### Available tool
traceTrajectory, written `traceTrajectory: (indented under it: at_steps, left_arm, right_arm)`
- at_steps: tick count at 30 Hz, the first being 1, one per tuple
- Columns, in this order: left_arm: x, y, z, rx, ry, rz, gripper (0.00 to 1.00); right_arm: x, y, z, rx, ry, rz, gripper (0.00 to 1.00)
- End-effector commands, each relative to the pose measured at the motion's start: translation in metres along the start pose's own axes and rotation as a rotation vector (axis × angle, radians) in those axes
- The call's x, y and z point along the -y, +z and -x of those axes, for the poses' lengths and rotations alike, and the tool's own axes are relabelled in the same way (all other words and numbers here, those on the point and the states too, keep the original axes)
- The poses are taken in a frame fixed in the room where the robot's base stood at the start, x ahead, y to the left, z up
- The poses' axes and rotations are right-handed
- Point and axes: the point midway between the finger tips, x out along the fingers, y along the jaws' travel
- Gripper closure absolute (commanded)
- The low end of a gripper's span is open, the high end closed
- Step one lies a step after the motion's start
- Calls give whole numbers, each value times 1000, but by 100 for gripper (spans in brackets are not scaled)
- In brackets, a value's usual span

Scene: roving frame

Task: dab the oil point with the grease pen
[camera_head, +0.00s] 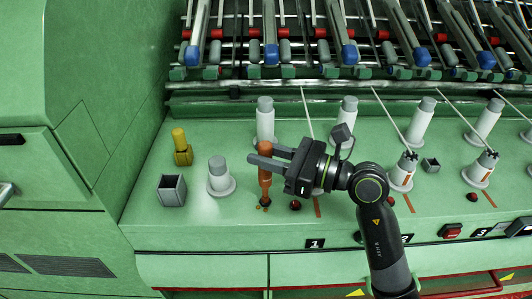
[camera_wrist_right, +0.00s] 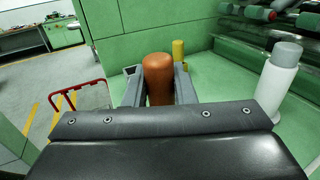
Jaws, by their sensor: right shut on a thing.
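The orange-brown grease pen (camera_head: 265,177) stands about upright in the jaws of my right gripper (camera_head: 266,158), over the green machine deck at left of centre. In the right wrist view the pen's rounded top (camera_wrist_right: 159,72) shows between the two fingers of the gripper (camera_wrist_right: 159,88). The pen's lower end is just above or at a small dark and brassy spot (camera_head: 258,207) on the deck, perhaps the oil point. I cannot tell whether they touch. My left gripper is not in view.
A square grey open cup (camera_head: 172,190), a yellow fitting (camera_head: 181,150) and a grey-capped white bobbin (camera_head: 219,178) stand left of the pen. More bobbins (camera_head: 265,120) stand behind. A dark red knob (camera_head: 295,205) is close at right. A green wall (camera_head: 90,100) rises at left.

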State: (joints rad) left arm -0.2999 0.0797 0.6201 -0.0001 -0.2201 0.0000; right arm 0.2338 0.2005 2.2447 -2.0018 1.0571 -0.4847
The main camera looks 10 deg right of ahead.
Motion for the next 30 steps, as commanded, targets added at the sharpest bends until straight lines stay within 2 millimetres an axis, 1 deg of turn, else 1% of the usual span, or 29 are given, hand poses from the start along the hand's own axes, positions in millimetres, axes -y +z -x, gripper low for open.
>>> traceTrajectory:
  at_steps: [16, 26, 30]
  left_arm:
    - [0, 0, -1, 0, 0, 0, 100]
    - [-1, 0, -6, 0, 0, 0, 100]
    - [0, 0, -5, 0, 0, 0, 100]
  right_arm:
    - [0, 0, 0, 0, 0, 0, 99]
    - [0, -5, 0, 0, 0, 0, 99]
    - [0, -4, 0, 0, 0, 0, 99]
